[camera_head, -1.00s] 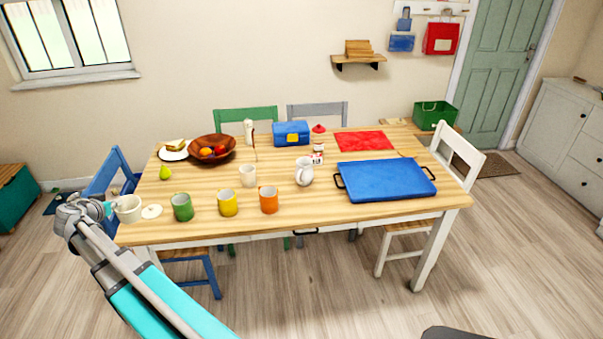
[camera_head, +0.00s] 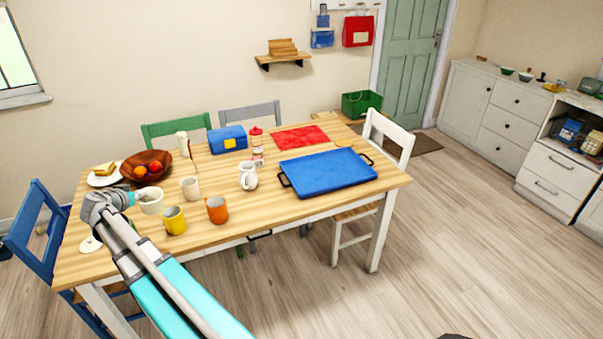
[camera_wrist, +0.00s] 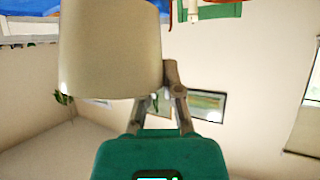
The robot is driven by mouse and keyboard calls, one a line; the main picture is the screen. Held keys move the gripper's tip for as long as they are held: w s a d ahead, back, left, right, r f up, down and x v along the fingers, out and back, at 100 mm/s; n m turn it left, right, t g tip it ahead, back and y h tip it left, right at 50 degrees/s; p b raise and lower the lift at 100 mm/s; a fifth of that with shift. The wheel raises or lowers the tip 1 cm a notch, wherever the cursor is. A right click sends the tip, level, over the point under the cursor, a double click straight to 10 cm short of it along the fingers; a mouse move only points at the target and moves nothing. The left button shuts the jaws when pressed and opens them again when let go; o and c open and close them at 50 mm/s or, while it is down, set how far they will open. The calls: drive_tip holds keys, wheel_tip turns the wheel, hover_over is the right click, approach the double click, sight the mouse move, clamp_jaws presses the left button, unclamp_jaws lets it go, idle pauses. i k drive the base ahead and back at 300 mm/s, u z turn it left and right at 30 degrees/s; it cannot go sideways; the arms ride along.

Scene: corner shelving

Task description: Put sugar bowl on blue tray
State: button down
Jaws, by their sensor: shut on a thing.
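The sugar bowl, a plain cream cup-like bowl (camera_head: 152,203), is held in my gripper (camera_head: 134,198) over the left part of the table. My gripper is shut on its side, and the bowl looks roughly upright in the head view. In the wrist view the bowl (camera_wrist: 110,50) fills the upper left, beside my gripper's fingers (camera_wrist: 171,85). The blue tray (camera_head: 328,172), with dark handles, lies flat on the right part of the table, well to the right of the bowl. Its visible top is empty.
A yellow mug (camera_head: 174,220), orange mug (camera_head: 217,210), cream mug (camera_head: 190,188) and white jug (camera_head: 248,176) stand between bowl and tray. A wooden fruit bowl (camera_head: 133,162) is behind. A white lid-like disc (camera_head: 91,244) lies at the left. A white chair (camera_head: 390,136) stands right.

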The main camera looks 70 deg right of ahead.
sight(323, 167)
drive_tip(key=u, duration=1.3)
drive_tip(key=i, duration=0.1)
drive_tip(key=z, duration=3)
drive_tip(key=i, duration=1)
drive_tip(key=u, duration=0.05)
